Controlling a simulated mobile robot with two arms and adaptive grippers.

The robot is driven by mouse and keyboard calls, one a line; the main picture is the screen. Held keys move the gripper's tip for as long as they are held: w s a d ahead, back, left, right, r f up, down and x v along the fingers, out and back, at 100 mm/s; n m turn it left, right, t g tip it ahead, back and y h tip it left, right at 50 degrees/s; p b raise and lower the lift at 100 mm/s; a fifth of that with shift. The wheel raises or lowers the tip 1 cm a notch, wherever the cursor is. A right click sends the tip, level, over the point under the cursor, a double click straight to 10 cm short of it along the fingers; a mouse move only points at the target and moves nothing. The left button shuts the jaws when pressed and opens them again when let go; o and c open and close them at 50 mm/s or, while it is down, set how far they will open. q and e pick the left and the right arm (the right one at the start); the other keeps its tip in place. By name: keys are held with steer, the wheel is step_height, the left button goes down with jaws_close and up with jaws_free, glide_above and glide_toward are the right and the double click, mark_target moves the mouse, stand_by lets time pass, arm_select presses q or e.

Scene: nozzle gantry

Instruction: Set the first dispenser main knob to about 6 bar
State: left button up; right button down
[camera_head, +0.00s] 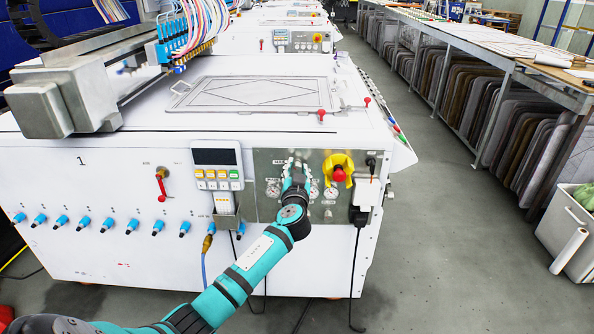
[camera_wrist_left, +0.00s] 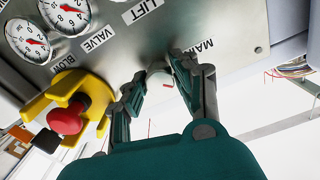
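The first dispenser (camera_head: 120,240), marked 1, has a metal control panel (camera_head: 262,165) with several round gauges (camera_head: 313,191). My left gripper (camera_head: 296,168) is at the panel's upper middle and hides part of it. In the left wrist view, its fingers (camera_wrist_left: 160,85) stand apart on both sides of a small pale knob, the main knob (camera_wrist_left: 160,74), near the lettering MAIN. The tips are very close to the knob; I cannot tell whether they grip it. The main gauge cannot be made out. My right gripper is not in view.
A yellow-collared red emergency button (camera_head: 338,174) sticks out right of my gripper; it also shows in the left wrist view (camera_wrist_left: 66,118). A keypad unit (camera_head: 217,165) is at left. Black cables hang below the panel. Grey floor (camera_head: 440,240) is clear at right.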

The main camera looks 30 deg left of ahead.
arm_select(q)
jaws_close()
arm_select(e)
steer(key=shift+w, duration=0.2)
arm_select(q)
steer(key=shift+m, duration=0.3)
steer(key=m, duration=0.3)
steer(key=shift+m+p, duration=0.35)
steer(key=shift+m, duration=0.75)
steer(key=m+p, duration=0.1)
steer(key=m, duration=0.3)
steer(key=shift+m, duration=0.3)
steer(key=shift+f+m+p, duration=0.1)
steer(key=shift+m+p, duration=0.6)
steer(key=shift+m, duration=1.3)
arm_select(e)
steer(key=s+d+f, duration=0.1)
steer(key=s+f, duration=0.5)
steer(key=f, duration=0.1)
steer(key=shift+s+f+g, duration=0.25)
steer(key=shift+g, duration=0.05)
arm_select(q)
steer(key=shift+d, duration=0.1)
